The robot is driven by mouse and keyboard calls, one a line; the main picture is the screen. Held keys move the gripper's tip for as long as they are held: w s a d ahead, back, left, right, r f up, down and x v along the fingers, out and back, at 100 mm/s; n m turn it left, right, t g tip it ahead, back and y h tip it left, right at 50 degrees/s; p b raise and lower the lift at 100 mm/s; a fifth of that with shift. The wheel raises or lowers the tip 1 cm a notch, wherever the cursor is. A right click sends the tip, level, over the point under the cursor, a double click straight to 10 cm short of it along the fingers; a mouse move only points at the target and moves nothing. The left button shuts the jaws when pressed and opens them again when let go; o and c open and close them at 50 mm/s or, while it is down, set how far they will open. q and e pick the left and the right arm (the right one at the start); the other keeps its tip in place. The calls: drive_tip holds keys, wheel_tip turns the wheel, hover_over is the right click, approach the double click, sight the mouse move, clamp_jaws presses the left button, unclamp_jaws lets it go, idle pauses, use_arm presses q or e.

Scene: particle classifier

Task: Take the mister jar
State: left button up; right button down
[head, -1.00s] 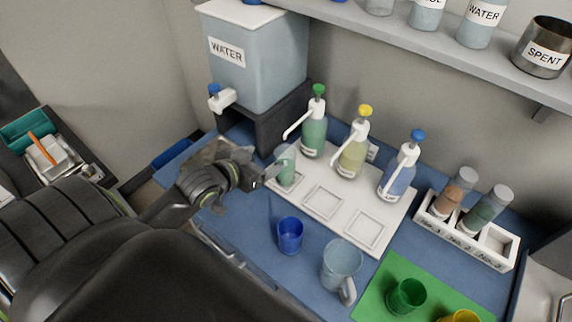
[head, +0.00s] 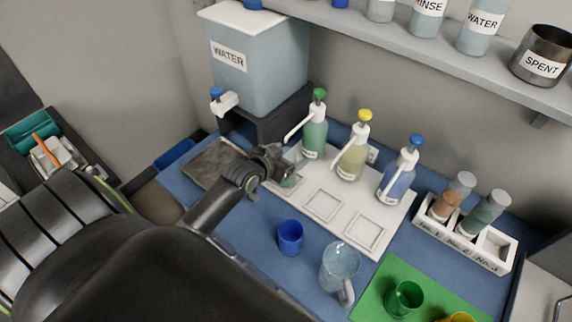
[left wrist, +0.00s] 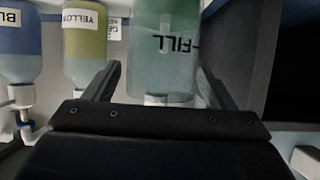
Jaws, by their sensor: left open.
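A small translucent greenish jar, which I take for the mister jar, stands on the left square of the white board (head: 345,222), below the green-topped pump bottle (head: 314,135). My left gripper (head: 284,163) is at this jar in the head view and hides most of it; a bit of its lower part shows (head: 290,182). In the left wrist view the jar (left wrist: 165,82) sits between the two open fingers, with apparent gaps at its sides. Upside-down lettering ending in "FILL" shows there. My right gripper is not in view.
Pump bottles with yellow (head: 352,155) and blue (head: 400,175) tops stand close to the right. A water tank (head: 260,65) is behind left. A blue cup (head: 290,238) and a clear handled jug (head: 340,268) stand in front. A tube rack (head: 465,240) is at the right.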

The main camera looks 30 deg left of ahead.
use_arm(q)
drive_tip(key=shift+w+f, duration=0.25)
drive_tip(key=shift+w, duration=0.3)
drive_tip(key=c, duration=1.5)
drive_tip(key=shift+c, duration=0.8)
drive_tip(key=shift+r, duration=0.1)
